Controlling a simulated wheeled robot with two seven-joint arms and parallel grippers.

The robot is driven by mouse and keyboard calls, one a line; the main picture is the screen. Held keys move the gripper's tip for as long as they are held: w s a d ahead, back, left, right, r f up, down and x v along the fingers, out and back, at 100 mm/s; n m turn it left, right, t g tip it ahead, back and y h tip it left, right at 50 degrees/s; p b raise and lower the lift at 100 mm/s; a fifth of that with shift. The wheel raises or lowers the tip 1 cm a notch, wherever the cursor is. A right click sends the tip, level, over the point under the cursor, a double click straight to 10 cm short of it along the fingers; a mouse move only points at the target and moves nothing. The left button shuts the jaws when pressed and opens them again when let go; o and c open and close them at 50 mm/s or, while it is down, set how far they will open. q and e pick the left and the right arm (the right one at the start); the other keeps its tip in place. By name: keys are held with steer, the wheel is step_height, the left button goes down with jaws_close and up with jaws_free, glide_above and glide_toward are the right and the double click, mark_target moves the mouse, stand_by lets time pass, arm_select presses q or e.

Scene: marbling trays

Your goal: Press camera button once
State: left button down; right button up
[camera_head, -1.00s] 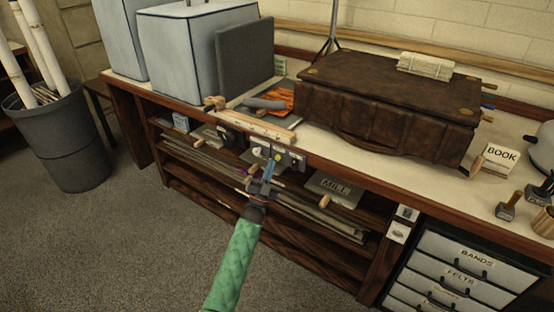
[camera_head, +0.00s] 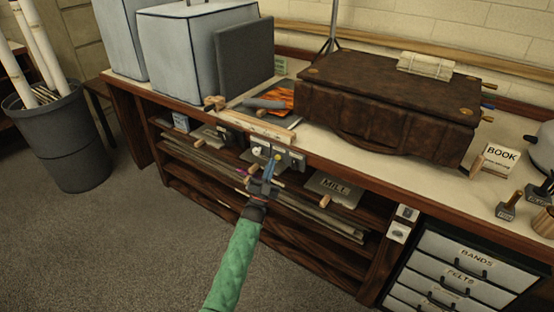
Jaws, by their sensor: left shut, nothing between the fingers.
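A small grey control panel (camera_head: 292,160) is fixed to the front edge of the bench, with a pale round knob or button (camera_head: 257,151) at its left. Its labels are too small to read, so I cannot tell which control is the camera button. My left gripper (camera_head: 274,163) is shut and empty, its blue fingertips pointing up at the middle of the panel and covering part of it. I cannot tell whether the tips touch it. My right gripper is not in view.
A large brown book press or case (camera_head: 390,110) stands on the bench. A grey bin (camera_head: 62,140) stands left; the floor is clear.

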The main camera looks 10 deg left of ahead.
arm_select(q)
steer(key=shift+w+d, duration=0.1)
steer(key=shift+w, duration=0.2)
steer(key=shift+w+d+b, duration=0.2)
steer(key=shift+w+b, duration=0.3)
stand_by(0.9)
steer(key=shift+s, duration=0.15)
steer(key=shift+s+a+p, duration=0.3)
steer(key=shift+s+p, duration=0.05)
steer(key=shift+s, duration=0.4)
steer(key=s, duration=0.1)
steer(key=s+a+p, duration=0.1)
steer(key=s, duration=0.2)
steer(key=shift+s+a+p, duration=0.35)
steer(key=shift+p, duration=0.05)
stand_by(0.9)
